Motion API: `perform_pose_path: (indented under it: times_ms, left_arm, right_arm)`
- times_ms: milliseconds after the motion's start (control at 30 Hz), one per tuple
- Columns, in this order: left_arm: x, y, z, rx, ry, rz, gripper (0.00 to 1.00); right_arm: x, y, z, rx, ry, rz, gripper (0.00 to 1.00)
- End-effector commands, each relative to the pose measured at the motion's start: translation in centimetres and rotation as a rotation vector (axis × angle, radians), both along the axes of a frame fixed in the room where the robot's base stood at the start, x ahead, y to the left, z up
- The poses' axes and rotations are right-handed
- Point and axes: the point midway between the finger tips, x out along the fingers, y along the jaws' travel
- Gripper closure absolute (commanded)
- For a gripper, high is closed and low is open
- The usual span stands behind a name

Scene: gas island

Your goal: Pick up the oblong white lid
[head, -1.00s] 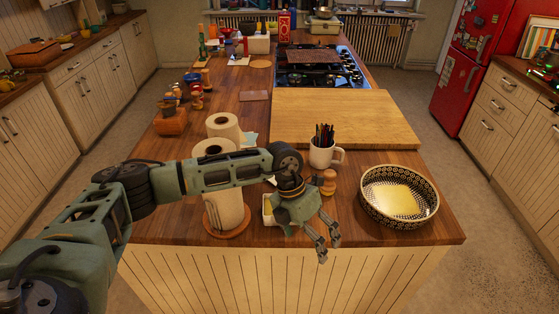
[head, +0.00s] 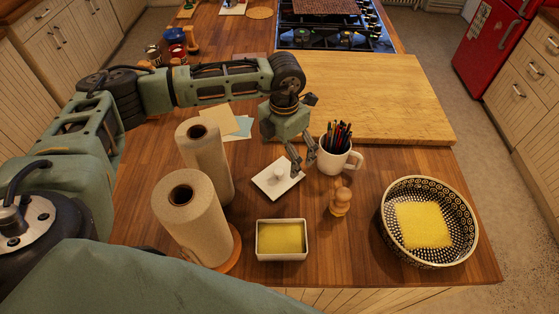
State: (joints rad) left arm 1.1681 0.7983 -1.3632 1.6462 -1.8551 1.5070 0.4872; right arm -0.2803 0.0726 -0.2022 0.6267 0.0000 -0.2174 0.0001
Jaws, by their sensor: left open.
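The oblong white lid (head: 268,184) lies on the wooden island top, turned at an angle, with a round white knob on its upper side. My left gripper (head: 302,167) is open and points down just right of the knob, close to the lid's right end. I cannot tell whether a finger touches the lid. Nothing is between its fingers. A white rectangular dish (head: 258,250) with a yellow filling stands uncovered in front of the lid. My right gripper is out of view.
A white mug (head: 336,163) of pencils stands close right of the gripper. A wooden shaker (head: 340,200) and a patterned bowl (head: 462,240) are farther right. Two paper rolls (head: 190,215) stand left of the lid. A cutting board (head: 400,100) lies behind.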

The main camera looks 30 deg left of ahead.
Motion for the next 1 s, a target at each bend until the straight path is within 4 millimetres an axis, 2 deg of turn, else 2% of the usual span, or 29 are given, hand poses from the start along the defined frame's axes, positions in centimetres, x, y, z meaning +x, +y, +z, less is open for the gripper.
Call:
perform_pose_path:
  times_ms: [133,300,567,733,1000]
  left_arm:
    - [-0.1,0.0,-0.7,0.000,0.005,0.000,0.03]
    - [-0.2,-0.1,-2.5,-0.001,0.004,0.000,0.03]
    - [-0.4,-0.2,-5.2,0.001,0.005,0.000,0.03]
    - [-0.3,-0.2,-7.4,-0.001,0.003,0.001,0.03]
    - [-0.3,-0.2,-7.9,-0.001,0.000,0.000,0.03]
  right_arm:
    - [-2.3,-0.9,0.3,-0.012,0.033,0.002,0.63]
    - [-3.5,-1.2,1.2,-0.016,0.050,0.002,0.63]
    - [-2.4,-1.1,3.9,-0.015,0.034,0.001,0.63]
    - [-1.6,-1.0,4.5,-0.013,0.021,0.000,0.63]
    - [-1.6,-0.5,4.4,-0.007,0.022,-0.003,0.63]
